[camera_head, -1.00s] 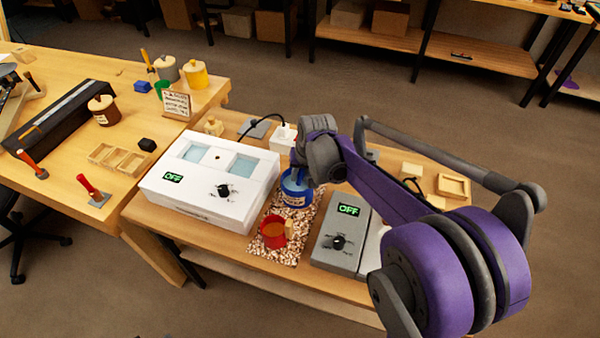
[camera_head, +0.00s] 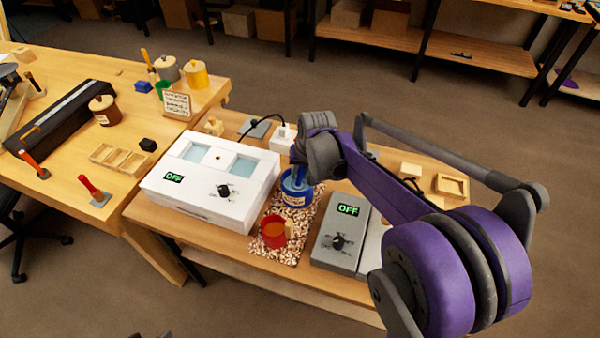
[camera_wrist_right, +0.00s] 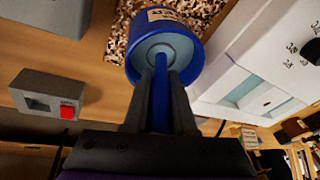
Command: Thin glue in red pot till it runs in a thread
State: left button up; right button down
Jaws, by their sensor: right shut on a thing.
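The red pot (camera_head: 274,232) stands upright on a speckled mat, with amber glue inside and a tan piece at its right side. Just behind it is a blue labelled pot (camera_head: 297,196), which also shows in the right wrist view (camera_wrist_right: 196,60). My right gripper (camera_wrist_right: 160,82) is shut on the blue bar of this blue pot. In the head view its fingers are mostly hidden behind my wrist. I cannot tell whether the blue pot touches the mat.
A white box (camera_head: 208,190) with a dial reading OFF stands left of the mat (camera_head: 258,253). A grey box (camera_head: 341,240), also reading OFF, stands close on the right. The left bench carries a brown jar (camera_head: 104,112) and a wooden tray (camera_head: 122,159).

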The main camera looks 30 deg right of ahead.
notch_tip(320, 180, up, 8)
jog(key=p, duration=0.4)
jog(key=shift+w+r, duration=0.1)
pick_arm(q)
jog(key=w+r+p, duration=0.2)
jog(key=w+r, duration=0.1)
jog(key=r, duration=0.6)
jog(key=shift+w+r+t+p, duration=0.15)
jog(key=shift+r+t+p, duration=0.05)
jog(key=shift+t+p, duration=0.1)
pick_arm(e)
notch_tip(320, 180, up, 4)
jog(key=shift+r, duration=0.15)
